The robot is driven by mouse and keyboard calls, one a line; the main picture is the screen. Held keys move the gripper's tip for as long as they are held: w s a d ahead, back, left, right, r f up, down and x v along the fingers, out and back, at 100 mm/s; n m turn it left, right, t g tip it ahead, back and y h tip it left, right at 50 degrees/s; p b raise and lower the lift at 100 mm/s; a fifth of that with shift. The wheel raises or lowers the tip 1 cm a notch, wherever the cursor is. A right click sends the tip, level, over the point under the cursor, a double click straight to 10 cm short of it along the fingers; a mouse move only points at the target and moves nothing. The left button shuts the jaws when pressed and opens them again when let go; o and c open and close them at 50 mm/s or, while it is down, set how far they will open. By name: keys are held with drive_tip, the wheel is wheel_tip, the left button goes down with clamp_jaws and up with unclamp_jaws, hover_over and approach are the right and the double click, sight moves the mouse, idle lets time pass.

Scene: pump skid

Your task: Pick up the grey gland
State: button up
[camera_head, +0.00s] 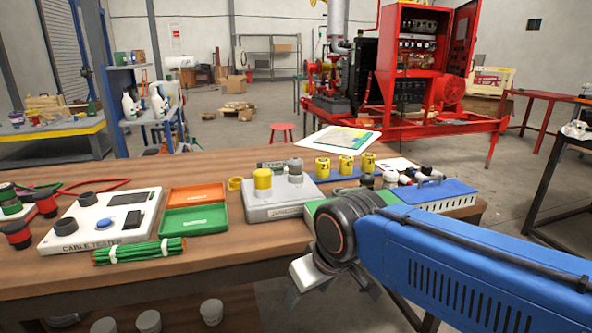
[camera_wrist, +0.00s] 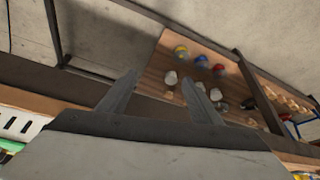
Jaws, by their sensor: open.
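My gripper (camera_head: 325,285) hangs past the table's front edge, pointing down; my blue arm partly covers it. In the wrist view its two fingers (camera_wrist: 162,78) are apart with nothing held between them. Below and beyond them, several small grey and whitish pieces stand on a lower wooden shelf, one grey-white piece (camera_wrist: 170,78) in line with the gap. In the head view, grey round pieces (camera_head: 149,320) show on the lower shelf, and a grey gland-like piece (camera_head: 295,167) stands on a grey box on the tabletop. I cannot tell which one is the grey gland.
The tabletop holds a cable tester (camera_head: 100,222), a green cable bundle (camera_head: 138,251), orange (camera_head: 197,197) and green (camera_head: 194,219) trays, a grey box (camera_head: 280,205) with a yellow cap (camera_head: 263,181), and several yellow numbered pieces (camera_head: 346,166). Blue (camera_wrist: 201,61) and red (camera_wrist: 219,71) pieces share the lower shelf.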

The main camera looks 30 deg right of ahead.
drive_tip(key=shift+o, duration=0.2)
wheel_tip(320, 180, up, 33)
drive_tip(key=m+g, duration=0.5)
drive_tip(key=m, duration=1.3)
hover_over(295, 159)
wheel_tip(295, 159, down, 18)
drive_tip(key=shift+w+d+r, duration=0.1)
drive_tip(key=shift+w+r, duration=0.05)
drive_tip(key=c, duration=1.3)
drive_tip(key=shift+o, duration=0.2)
drive_tip(key=shift+r, duration=0.15)
